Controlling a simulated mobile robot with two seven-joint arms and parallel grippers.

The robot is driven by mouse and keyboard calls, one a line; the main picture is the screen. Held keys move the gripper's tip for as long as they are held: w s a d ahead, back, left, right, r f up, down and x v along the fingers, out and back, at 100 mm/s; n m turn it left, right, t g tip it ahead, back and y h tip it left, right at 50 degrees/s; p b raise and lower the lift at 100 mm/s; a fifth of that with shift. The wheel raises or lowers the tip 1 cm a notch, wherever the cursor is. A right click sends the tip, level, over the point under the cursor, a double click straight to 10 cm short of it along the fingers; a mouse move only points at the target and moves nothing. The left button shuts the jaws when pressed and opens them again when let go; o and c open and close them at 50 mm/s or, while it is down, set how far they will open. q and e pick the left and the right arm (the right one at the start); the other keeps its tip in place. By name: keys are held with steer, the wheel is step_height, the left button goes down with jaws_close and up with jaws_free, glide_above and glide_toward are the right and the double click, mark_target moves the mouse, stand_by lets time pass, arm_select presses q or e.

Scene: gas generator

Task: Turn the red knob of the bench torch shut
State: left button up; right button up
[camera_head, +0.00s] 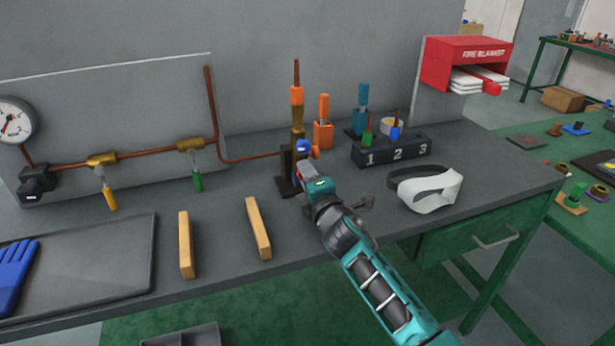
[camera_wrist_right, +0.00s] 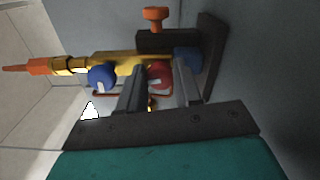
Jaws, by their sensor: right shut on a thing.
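In the right wrist view the torch (camera_wrist_right: 125,62) lies across the picture. Its red knob (camera_wrist_right: 158,73) sits between the fingers of my right gripper (camera_wrist_right: 158,88), which is shut on it. A blue knob (camera_wrist_right: 101,77) is beside the fingers, outside them. In the head view my right gripper (camera_head: 307,166) reaches the torch from the front and hides part of its lower body. My left gripper is not in view.
Orange (camera_head: 323,134) and blue (camera_head: 360,121) holders stand behind. Two wooden bars (camera_head: 258,228) (camera_head: 185,245) lie to the left, below a copper pipe (camera_head: 135,152) with valves.

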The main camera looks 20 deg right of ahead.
steer(key=shift+m, duration=0.8)
steer(key=o, duration=1)
steer(key=shift+o, duration=0.2)
steer(key=s, duration=1.3)
steer(key=shift+d+p, duration=0.25)
steer(key=shift+p, duration=0.15)
